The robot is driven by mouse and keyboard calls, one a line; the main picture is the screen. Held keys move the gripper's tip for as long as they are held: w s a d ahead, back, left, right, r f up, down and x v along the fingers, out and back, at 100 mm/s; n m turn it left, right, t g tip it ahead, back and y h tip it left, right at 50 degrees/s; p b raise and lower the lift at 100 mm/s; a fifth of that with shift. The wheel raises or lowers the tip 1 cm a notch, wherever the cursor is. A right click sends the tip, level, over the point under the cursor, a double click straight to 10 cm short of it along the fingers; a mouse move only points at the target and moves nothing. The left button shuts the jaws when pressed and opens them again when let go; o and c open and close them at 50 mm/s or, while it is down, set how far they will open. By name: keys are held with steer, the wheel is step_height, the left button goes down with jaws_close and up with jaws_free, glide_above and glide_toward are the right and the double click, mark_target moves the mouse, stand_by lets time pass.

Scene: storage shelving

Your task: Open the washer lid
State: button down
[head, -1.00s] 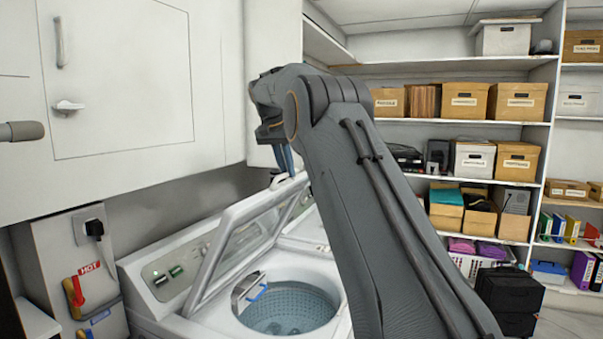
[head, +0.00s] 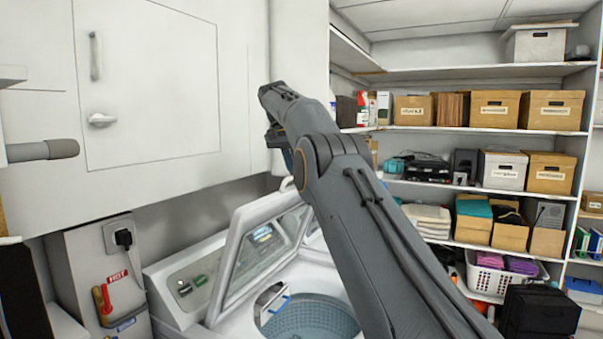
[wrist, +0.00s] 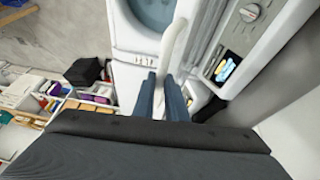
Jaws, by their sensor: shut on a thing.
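The white washer lid (head: 262,207), a frame around a clear window, is raised and tilted steeply up over the washer (head: 167,270). The round drum (head: 312,316) shows below it, partly behind my arm. My gripper (head: 287,160) is at the lid's upper edge, mostly hidden by my arm in the head view. The exact contact is partly hidden by the fingers.
A white wall cabinet (head: 150,90) hangs above and left of the washer. A control panel (head: 185,287) lies behind the lid. Shelves with several boxes (head: 500,110) stand at the right.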

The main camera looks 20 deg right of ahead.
steer(key=shift+a+f, duration=0.35)
steer(key=shift+f, duration=0.35)
steer(key=c, duration=2.2)
jaws_free()
steer(key=o, duration=0.4)
steer(key=shift+w+a, duration=0.15)
steer(key=shift+a, duration=0.05)
steer(key=shift+c, duration=0.2)
steer(key=shift+o, duration=0.2)
steer(key=shift+d+r, duration=0.15)
steer(key=shift+d, duration=0.15)
steer(key=shift+d, duration=0.2)
steer(key=shift+r, duration=0.1)
